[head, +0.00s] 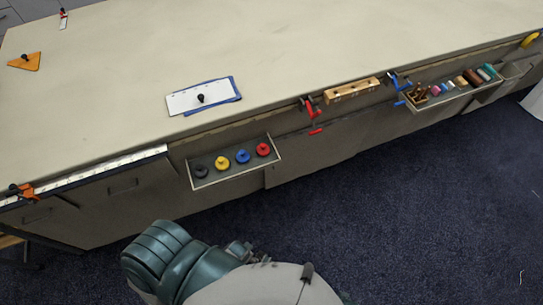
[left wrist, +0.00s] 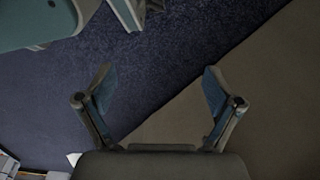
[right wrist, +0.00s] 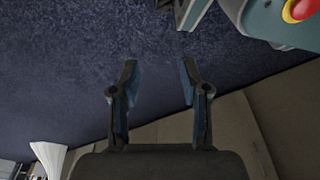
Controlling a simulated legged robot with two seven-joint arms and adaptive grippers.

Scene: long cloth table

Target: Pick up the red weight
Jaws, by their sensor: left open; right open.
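The red weight (head: 263,149) is a small round disc with a knob. It sits at the right end of a row in a shallow tray (head: 233,177) on the front side of the table. Beside it in the row are a blue weight (head: 242,156), a yellow weight (head: 222,162) and a dark weight (head: 201,171). My left gripper (left wrist: 158,78) is open and empty over the carpet and a brown panel. My right gripper (right wrist: 158,72) is open and empty over the carpet. Neither gripper shows in the head view, and no weight shows in the wrist views.
The long table (head: 330,45) has a wide bare top. A white plate with a black knob (head: 200,98) lies near its front edge. Red and blue clamps, a wooden block (head: 352,90) and a second tray (head: 455,97) of small items line the edge to the right.

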